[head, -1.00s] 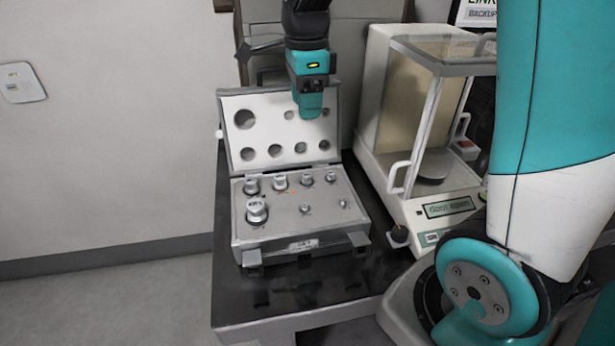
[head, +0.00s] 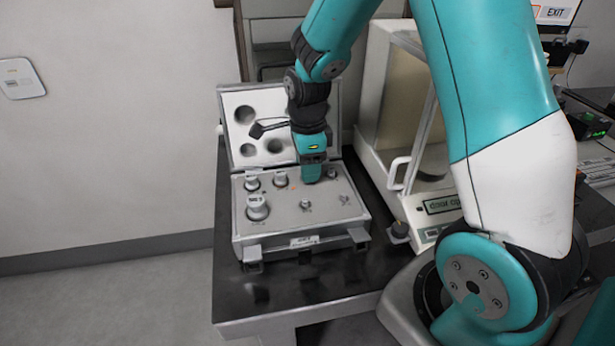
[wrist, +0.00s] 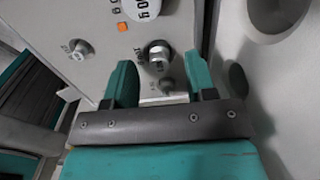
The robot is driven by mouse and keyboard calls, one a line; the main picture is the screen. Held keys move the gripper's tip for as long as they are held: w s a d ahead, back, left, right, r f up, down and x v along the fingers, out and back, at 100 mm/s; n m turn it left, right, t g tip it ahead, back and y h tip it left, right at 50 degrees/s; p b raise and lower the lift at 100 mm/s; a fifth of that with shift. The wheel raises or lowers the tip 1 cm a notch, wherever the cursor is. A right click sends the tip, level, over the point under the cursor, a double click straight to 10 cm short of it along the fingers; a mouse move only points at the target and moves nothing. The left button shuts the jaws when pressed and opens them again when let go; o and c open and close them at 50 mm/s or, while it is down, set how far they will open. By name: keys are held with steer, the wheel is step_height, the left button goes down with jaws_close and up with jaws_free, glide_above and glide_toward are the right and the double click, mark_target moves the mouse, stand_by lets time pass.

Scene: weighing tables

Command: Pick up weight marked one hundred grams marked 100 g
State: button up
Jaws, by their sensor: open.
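An open grey weight case (head: 275,226) holds several metal weights, standing upright in its base. In the wrist view, my gripper (wrist: 160,66) is open and empty. A larger weight (wrist: 147,9), cut off by the top edge, shows part of a mark reading "00 g". In the head view, my gripper (head: 311,176) is low over the back row, right of the second weight (head: 280,177), and hides the third.
A large weight (head: 257,208) stands at front left and a small one (head: 305,204) front middle. Another small weight (head: 331,174) stands close right of my gripper. The raised lid (head: 250,130) is behind it. A glass-sided balance (head: 390,100) stands to the right.

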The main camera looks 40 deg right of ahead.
steer(key=shift+f, duration=0.6)
jaws_close()
steer(key=shift+r, duration=0.1)
